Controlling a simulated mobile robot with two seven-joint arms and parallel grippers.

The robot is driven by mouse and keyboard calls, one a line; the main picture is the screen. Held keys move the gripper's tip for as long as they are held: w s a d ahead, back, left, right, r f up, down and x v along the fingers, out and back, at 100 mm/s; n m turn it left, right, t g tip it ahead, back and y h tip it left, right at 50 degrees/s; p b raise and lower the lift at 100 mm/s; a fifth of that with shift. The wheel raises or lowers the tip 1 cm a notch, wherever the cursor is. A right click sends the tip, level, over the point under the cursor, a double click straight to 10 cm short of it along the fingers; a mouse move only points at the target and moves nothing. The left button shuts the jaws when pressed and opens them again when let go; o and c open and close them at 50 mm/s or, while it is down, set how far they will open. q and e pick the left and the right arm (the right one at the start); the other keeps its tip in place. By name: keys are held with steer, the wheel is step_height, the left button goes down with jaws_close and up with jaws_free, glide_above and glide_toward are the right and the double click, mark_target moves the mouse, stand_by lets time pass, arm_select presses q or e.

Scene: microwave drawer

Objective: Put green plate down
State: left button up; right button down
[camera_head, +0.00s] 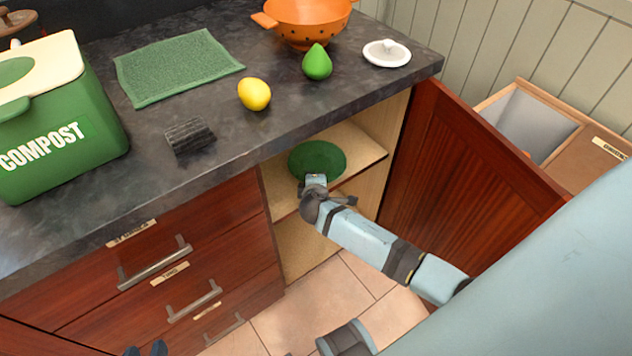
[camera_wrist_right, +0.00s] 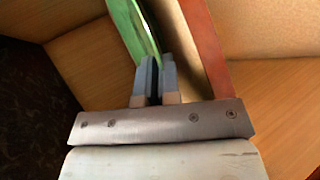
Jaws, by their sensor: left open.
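The green plate (camera_head: 317,158) is inside the open lower cabinet, at the level of its wooden shelf (camera_head: 362,160). I cannot tell whether it touches the shelf. My right gripper (camera_head: 315,182) reaches in from the right, at the plate's near edge. In the right wrist view, the rim of the green plate (camera_wrist_right: 132,28) runs down between the close-set fingertips of my right gripper (camera_wrist_right: 155,62), which looks shut on it. My left gripper (camera_head: 146,349) shows only as dark tips at the bottom edge, open, low in front of the drawers and away from the plate.
The cabinet door (camera_head: 465,165) stands open right of my right arm. Drawers with handles (camera_head: 155,262) are left of the opening. The counter (camera_head: 215,185) holds a compost bin (camera_head: 60,125), green cloth (camera_head: 178,67), lemon (camera_head: 254,94), green pear (camera_head: 317,62), orange colander (camera_head: 305,20) and white lid (camera_head: 386,54).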

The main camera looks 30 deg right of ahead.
steer(key=c, duration=1.6)
jaws_free()
steer(key=shift+r, duration=0.15)
steer(key=p+v, duration=0.3)
steer(key=v, duration=0.9)
steer(key=shift+s, duration=0.1)
